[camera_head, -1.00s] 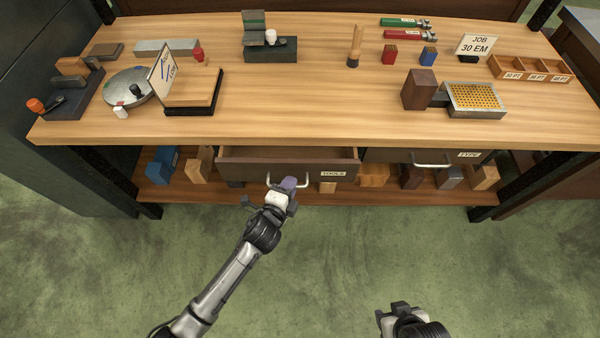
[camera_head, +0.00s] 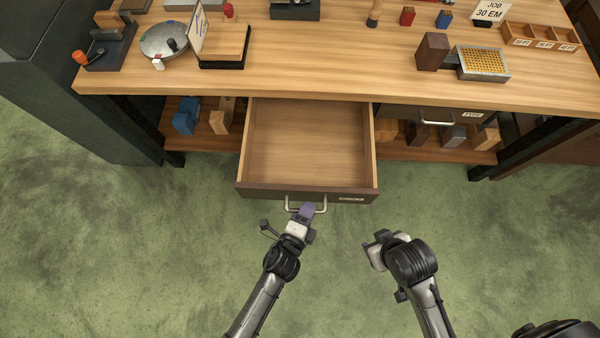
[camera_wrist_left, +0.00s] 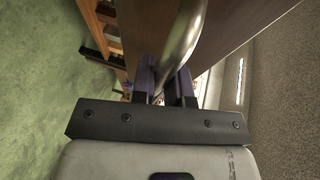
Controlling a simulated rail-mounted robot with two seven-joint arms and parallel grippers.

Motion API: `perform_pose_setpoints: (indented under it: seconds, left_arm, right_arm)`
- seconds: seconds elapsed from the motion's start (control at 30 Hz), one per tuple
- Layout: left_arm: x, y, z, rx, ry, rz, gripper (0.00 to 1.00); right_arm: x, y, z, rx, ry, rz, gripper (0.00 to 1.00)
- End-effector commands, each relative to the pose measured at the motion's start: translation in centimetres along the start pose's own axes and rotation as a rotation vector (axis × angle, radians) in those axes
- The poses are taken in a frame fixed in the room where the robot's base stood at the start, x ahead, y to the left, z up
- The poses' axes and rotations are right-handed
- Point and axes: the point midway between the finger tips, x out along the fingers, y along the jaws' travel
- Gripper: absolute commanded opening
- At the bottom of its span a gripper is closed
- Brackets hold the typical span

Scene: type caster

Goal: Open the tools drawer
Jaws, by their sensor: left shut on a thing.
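The tools drawer (camera_head: 305,146) is pulled well out from under the workbench, and its bare wooden inside shows empty in the head view. Its front carries a label (camera_head: 351,199), seen steeply from above, and a metal bar handle (camera_head: 321,206). My left gripper (camera_head: 306,209) is shut on the handle; in the left wrist view its dark purple fingers (camera_wrist_left: 163,88) sit on both sides of the bright handle bar (camera_wrist_left: 180,45). My right gripper (camera_head: 376,249) hangs in front of the bench, apart from the drawer; its fingers are not clear.
The TYPE drawer (camera_head: 440,116) beside it is shut. The bench top (camera_head: 330,60) holds a round plate (camera_head: 164,40), a wooden block (camera_head: 432,51), a yellow perforated tray (camera_head: 482,62) and a divided box (camera_head: 540,38). Blocks stand on the lower shelf. The green floor in front is clear.

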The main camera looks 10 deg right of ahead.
Motion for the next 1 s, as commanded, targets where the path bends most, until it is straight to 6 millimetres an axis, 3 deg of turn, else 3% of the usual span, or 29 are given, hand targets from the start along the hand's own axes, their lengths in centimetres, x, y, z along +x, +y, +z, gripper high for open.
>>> perform_pose_setpoints:
  seconds: [0.43,0.47,0.7,1.0]
  left_arm:
    - [-0.23,0.03,-0.35,0.002,0.008,-0.001,0.0]
    - [-0.23,0.04,-0.35,0.002,0.008,-0.001,0.18]
    - [-0.23,0.06,-0.33,0.002,0.007,0.0,0.39]
    - [-0.69,0.06,-0.31,0.002,0.006,0.001,0.39]
  right_arm:
    - [-0.07,-0.24,0.09,0.006,-0.003,-0.006,0.53]
    - [-0.07,-0.25,0.09,0.007,-0.003,-0.007,0.53]
    - [-0.06,-0.31,0.09,0.009,-0.003,-0.008,0.53]
    - [-0.23,-0.26,0.05,0.007,-0.004,-0.007,0.53]
